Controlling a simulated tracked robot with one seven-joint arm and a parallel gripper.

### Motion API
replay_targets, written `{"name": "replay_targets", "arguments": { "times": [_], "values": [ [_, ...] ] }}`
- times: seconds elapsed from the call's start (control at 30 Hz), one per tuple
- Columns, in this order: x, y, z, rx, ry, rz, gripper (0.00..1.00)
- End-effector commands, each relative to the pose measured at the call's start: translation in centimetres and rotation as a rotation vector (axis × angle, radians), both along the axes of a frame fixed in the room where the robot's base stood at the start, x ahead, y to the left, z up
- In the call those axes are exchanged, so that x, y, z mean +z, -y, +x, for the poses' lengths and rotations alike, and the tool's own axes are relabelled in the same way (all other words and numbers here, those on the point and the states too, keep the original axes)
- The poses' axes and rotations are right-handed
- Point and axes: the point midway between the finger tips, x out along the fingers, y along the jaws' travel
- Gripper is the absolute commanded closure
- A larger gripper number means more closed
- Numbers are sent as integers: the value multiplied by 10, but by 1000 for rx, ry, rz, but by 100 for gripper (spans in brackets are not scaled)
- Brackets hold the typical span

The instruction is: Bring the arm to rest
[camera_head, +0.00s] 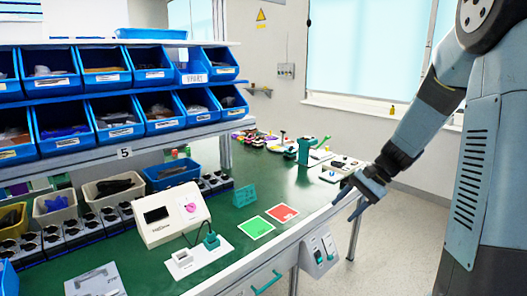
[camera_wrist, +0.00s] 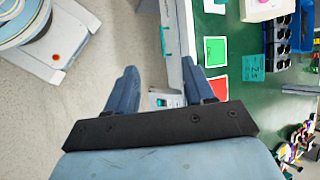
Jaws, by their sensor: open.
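My gripper (camera_head: 351,201) is at the right front edge of the green workbench (camera_head: 240,260) in the head view, above or just beyond that edge. Its two fingers stand apart in the wrist view (camera_wrist: 158,85), with nothing between them. The white device with a pink rotary knob (camera_head: 173,214) stands on the bench, well to the left of my gripper. In the wrist view only part of it shows at the top edge (camera_wrist: 262,8).
Green and red cards (camera_head: 282,212) lie flat on the bench near my gripper. A teal clamp-like tool (camera_head: 306,150) stands farther back. A switch box (camera_head: 319,249) hangs on the bench front below my gripper. Blue bins (camera_head: 110,118) fill the shelves at left. Floor at right is clear.

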Motion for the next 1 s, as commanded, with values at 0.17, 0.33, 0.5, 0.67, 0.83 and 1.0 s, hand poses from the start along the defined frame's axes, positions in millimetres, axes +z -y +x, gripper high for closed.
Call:
{"name": "replay_targets", "arguments": {
  "times": [0.17, 0.33, 0.5, 0.67, 0.83, 1.0],
  "values": [
    [30, -9, -30, 89, 85, -117, 47],
    [54, -14, -58, 165, 167, -226, 47],
    [75, -16, -87, 237, 255, -334, 47],
    [93, -16, -114, 297, 342, -433, 47],
    [110, -14, -141, 356, 439, -534, 47],
    [124, -11, -168, 408, 539, -633, 47]
  ]
}}
